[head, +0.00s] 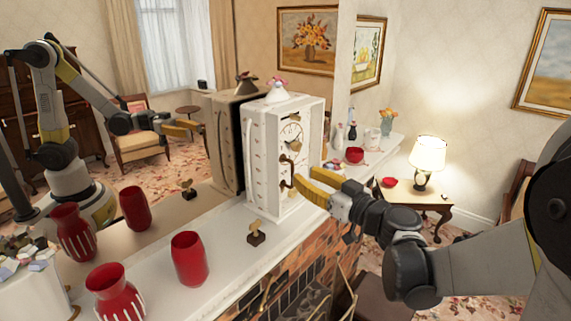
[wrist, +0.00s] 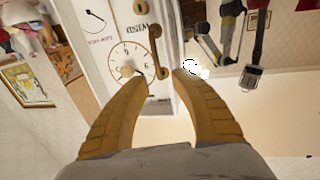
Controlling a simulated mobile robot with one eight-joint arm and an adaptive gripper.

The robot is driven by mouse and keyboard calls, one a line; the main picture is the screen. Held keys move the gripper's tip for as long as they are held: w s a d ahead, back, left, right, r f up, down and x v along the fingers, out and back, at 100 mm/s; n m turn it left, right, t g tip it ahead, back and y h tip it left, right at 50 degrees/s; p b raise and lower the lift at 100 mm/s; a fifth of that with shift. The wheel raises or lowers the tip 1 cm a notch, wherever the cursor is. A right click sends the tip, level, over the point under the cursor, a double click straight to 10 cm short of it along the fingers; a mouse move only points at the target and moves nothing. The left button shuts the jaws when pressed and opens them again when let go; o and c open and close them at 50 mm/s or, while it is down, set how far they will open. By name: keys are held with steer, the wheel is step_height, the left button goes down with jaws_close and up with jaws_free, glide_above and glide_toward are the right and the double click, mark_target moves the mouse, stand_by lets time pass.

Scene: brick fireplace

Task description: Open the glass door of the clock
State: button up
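The white clock (head: 258,160) stands upright on the mantel, its dial side (head: 291,135) facing right. The front with its glass door looks flush with the case; the glass itself is hard to make out. A bronze handle (head: 286,172) sits low on the front. In the wrist view the handle (wrist: 154,50) is beside the numbered dial (wrist: 128,62). My gripper (head: 306,183) is at the clock's front, yellow fingers open. In the wrist view my gripper (wrist: 160,77) has its fingertips apart, with the handle's end just ahead of the gap. Contact cannot be told.
Red vases (head: 189,258) and a small brass ornament (head: 256,233) stand on the mantel (head: 225,270) before the clock. A red bowl (head: 355,155) and small vases stand beyond it. A large mirror backs the mantel. A lamp (head: 428,155) is on a side table.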

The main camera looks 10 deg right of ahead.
mark_target(293, 168)
steer(key=x, duration=0.6)
steer(key=shift+w+d, duration=0.1)
steer(key=shift+w, duration=0.05)
jaws_close()
steer(key=shift+f, duration=0.1)
